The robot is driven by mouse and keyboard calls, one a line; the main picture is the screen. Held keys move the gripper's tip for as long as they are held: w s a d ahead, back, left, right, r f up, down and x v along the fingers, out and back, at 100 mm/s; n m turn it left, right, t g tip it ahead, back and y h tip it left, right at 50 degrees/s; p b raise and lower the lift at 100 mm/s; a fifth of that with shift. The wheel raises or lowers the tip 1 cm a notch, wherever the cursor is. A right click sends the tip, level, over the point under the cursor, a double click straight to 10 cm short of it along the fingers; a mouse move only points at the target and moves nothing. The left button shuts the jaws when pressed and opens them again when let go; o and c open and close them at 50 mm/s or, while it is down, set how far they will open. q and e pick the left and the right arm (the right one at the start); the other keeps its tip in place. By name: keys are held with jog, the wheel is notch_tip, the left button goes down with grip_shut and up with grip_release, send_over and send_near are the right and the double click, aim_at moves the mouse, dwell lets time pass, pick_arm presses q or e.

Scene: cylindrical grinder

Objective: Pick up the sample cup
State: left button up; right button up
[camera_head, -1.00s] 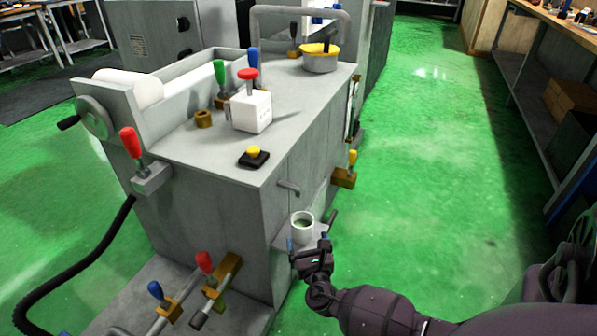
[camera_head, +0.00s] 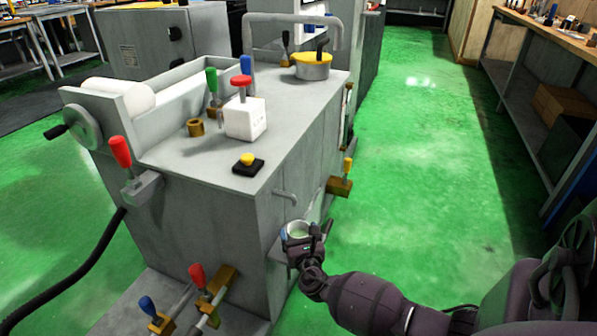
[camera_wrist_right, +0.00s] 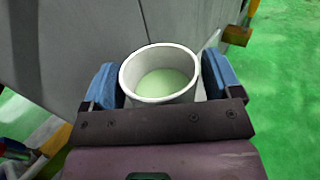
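The sample cup (camera_head: 298,231) is white, round and upright, with pale green liquid inside. It is at a small grey ledge (camera_head: 277,250) on the near right side of the machine, below a bent spout. My right gripper (camera_head: 304,238) is at the cup, with its blue-tipped fingers on either side. In the right wrist view the cup (camera_wrist_right: 160,72) is between the two blue fingers (camera_wrist_right: 163,88); they look open around it, with a narrow gap on the right. The cup's lower part is hidden by the gripper. My left gripper is not in view.
The spout (camera_head: 286,194) is just above the cup. A brass block with a yellow handle (camera_head: 340,180) sticks out of the machine's side beyond it. The grey machine (camera_head: 215,230) borders the cup on the left. Green floor (camera_head: 420,190) to the right is clear.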

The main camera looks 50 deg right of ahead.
jog(key=c, duration=0.9)
jog(key=shift+o, duration=0.2)
jog(key=shift+r, duration=0.1)
